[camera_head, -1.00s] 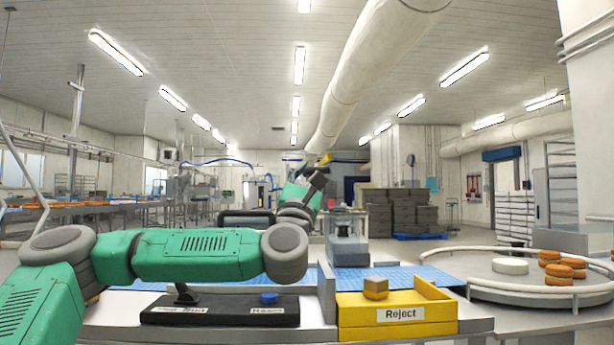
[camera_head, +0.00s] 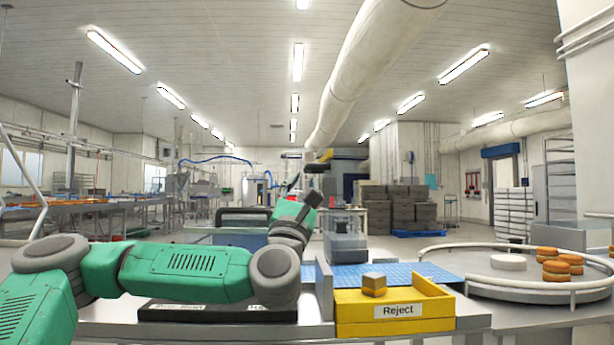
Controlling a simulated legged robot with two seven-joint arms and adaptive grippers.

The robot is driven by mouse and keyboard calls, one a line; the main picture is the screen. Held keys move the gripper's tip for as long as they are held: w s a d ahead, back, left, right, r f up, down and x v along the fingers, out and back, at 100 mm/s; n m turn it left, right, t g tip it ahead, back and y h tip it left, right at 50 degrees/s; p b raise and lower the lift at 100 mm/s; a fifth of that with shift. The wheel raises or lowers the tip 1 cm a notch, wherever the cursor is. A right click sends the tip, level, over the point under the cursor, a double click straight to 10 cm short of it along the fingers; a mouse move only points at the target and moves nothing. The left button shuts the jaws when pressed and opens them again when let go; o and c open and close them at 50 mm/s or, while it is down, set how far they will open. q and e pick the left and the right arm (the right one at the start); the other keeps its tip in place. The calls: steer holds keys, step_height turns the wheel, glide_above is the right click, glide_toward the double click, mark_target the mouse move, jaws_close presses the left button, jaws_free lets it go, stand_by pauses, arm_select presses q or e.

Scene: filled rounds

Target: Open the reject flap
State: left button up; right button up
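The yellow reject bin (camera_head: 350,318) stands at the front of the bench, with a white "Reject" label on its front. A small tan-grey block (camera_head: 374,284) shows at its top; I cannot tell whether it lies on a flap or is fixed to it. My green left arm crosses from the left, its elbow in front of the black panel. My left gripper (camera_head: 304,190) is a small dark shape beyond the forearm, left of and beyond the bin, apart from it. Its fingers are too small and turned away to read. My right gripper is not in view.
A grey upright plate (camera_head: 325,290) stands just left of the bin. A blue belt (camera_head: 400,272) runs behind. A round railed table (camera_head: 500,283) at right holds orange rounds (camera_head: 556,265) and one white round (camera_head: 508,262).

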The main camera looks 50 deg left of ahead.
arm_select(q)
steer(key=v, duration=0.7)
steer(key=shift+d+f, duration=0.15)
steer(key=shift+f, duration=0.15)
steer(key=shift+s, duration=0.15)
